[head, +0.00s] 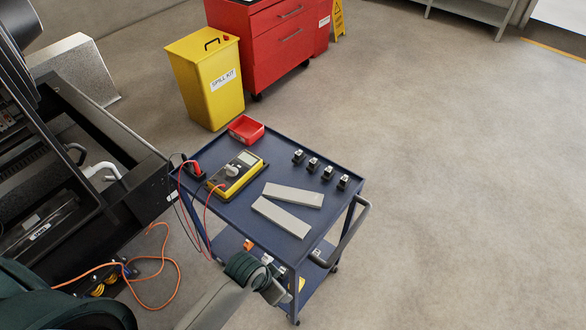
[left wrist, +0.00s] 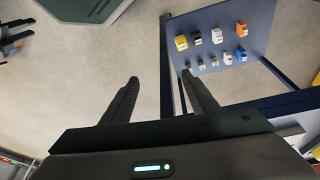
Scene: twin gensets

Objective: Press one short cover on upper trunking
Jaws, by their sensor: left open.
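Two flat light-grey strips, which look like covers, lie side by side on the cart's top: the upper strip (head: 293,195) and the lower strip (head: 281,216). I cannot make out the upper trunking in either view. My left gripper (left wrist: 160,77) is open and empty in the left wrist view, its black fingers apart, with floor and the edge of a blue shelf beyond them. In the head view my arm comes in at the bottom, in front of the cart; its fingers do not show.
The blue cart (head: 230,211) also holds a yellow multimeter (head: 238,172), a red tray (head: 246,130) and several small black parts. Its lower shelf (left wrist: 262,22) carries coloured blocks. The dark genset frame (head: 120,200) stands close at left. Open floor lies right.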

